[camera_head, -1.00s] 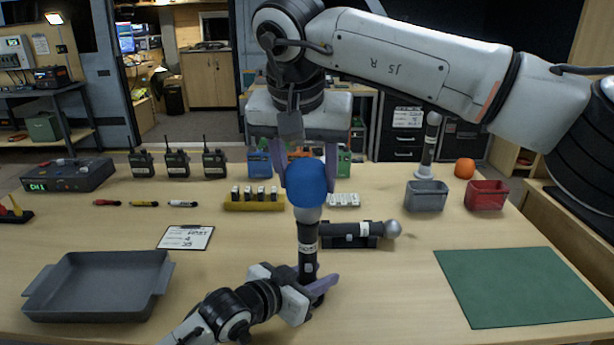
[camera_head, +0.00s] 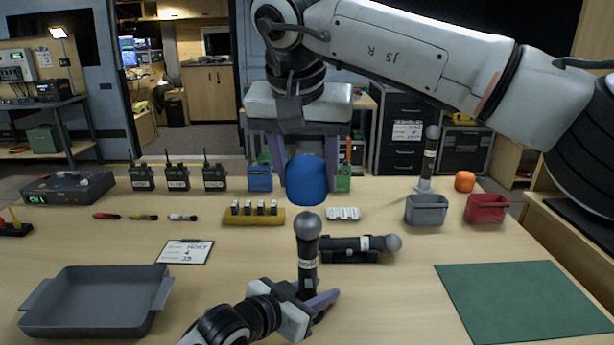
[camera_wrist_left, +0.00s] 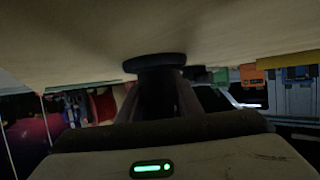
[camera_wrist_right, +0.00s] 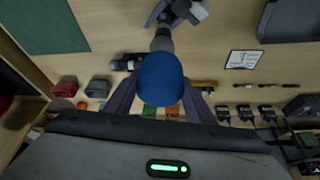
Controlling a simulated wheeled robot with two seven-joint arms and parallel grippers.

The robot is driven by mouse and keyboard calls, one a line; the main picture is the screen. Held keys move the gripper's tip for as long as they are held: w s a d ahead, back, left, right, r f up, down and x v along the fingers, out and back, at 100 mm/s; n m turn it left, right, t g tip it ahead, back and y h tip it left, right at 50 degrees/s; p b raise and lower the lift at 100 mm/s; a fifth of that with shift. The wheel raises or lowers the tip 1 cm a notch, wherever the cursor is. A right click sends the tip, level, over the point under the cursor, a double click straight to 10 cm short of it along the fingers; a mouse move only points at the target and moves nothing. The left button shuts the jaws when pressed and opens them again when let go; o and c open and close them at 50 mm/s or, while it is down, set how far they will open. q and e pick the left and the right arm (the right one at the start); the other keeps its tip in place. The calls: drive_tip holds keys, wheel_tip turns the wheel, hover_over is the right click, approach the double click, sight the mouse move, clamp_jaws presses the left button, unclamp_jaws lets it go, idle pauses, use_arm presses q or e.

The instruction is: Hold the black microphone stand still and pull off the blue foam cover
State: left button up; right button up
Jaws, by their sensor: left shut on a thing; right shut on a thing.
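The blue foam cover (camera_head: 307,180) is held in my right gripper (camera_head: 306,172), which is shut on it. It hangs just above the grey mesh head of the upright microphone (camera_head: 308,240), with a small gap between them. My left gripper (camera_head: 312,302) is shut low around the black microphone stand, near the tabletop. In the right wrist view, the cover (camera_wrist_right: 160,78) sits between the fingers and partly hides the microphone.
A second microphone (camera_head: 370,245) lies in a black cradle just right of the stand. A grey tray (camera_head: 95,300) is at left, a green mat (camera_head: 520,300) at right. Grey (camera_head: 427,210) and red (camera_head: 487,208) bins stand at back right. A clipboard (camera_head: 186,252) lies left of the stand.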

use_arm(q)
drive_tip(key=o, duration=1.2)
